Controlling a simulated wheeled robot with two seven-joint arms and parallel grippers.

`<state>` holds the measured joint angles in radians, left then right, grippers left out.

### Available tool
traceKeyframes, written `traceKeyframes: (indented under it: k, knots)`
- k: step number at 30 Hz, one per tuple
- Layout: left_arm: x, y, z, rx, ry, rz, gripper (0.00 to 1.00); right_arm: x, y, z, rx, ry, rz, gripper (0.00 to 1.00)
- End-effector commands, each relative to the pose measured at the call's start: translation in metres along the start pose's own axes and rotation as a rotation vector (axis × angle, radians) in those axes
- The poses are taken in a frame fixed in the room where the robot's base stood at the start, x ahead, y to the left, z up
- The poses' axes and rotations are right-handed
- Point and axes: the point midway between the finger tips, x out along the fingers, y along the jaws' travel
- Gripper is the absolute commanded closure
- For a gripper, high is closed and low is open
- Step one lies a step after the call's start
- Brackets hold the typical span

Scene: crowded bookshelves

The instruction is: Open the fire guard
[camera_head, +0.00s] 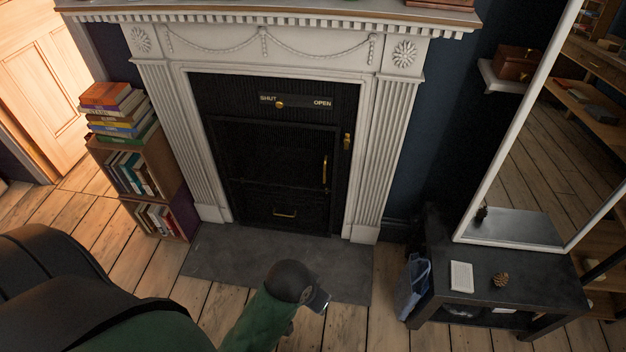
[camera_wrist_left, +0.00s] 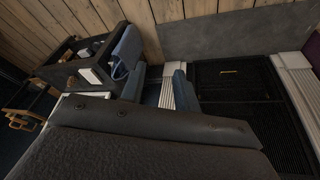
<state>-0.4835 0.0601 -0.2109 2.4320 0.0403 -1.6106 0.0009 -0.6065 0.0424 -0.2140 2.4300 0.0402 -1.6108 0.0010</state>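The fire guard (camera_head: 275,165) is a black ribbed panel set in the white fireplace, and it looks closed. A plate at its top reads SHUT and OPEN, with a brass knob (camera_head: 279,104) near SHUT. A vertical brass handle (camera_head: 324,172) is on its right side, and a small horizontal brass pull (camera_head: 285,213) is low down. A brass fitting (camera_head: 347,141) is on the right frame. My left gripper (camera_head: 320,301) is above the hearth's front edge, apart from the guard. In the left wrist view its fingers (camera_wrist_left: 158,77) are parted and empty. My right gripper is not in view.
A grey hearth slab (camera_head: 215,255) lies before the fireplace. Stacked books (camera_head: 118,108) and a bookcase (camera_head: 140,160) stand at left. A low black table (camera_head: 540,275) with a blue cloth (camera_head: 412,285) at its end stands at right, beneath a large mirror (camera_head: 540,150).

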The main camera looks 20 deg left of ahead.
Motion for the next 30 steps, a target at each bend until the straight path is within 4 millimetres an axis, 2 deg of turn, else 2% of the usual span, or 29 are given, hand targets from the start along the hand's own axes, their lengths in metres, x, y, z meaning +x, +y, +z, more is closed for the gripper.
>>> traceKeyframes:
  k: [1, 4, 8, 14, 18, 21, 25, 30]
  knots:
    - [-0.004, -0.007, -0.022, 0.006, 0.037, -0.014, 0.69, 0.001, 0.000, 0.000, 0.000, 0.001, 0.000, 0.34]
    - [0.000, -0.023, -0.056, 0.010, 0.071, -0.040, 0.69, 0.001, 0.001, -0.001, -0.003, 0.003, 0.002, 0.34]
    - [0.022, -0.045, -0.094, 0.010, 0.077, -0.061, 0.69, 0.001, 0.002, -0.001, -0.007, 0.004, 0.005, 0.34]
    - [0.081, -0.086, -0.164, -0.006, 0.123, -0.052, 0.69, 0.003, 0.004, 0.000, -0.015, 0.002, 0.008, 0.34]
    - [0.134, -0.120, -0.225, -0.019, 0.241, -0.019, 0.69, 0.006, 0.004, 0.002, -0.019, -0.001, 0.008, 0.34]
    - [0.167, -0.143, -0.257, -0.031, 0.338, 0.003, 0.69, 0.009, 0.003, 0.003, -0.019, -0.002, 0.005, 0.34]
    - [0.204, -0.170, -0.283, -0.052, 0.465, 0.018, 0.69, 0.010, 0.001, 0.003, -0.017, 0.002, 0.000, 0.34]
    - [0.248, -0.203, -0.289, -0.093, 0.622, 0.009, 0.69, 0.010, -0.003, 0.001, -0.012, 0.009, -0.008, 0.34]
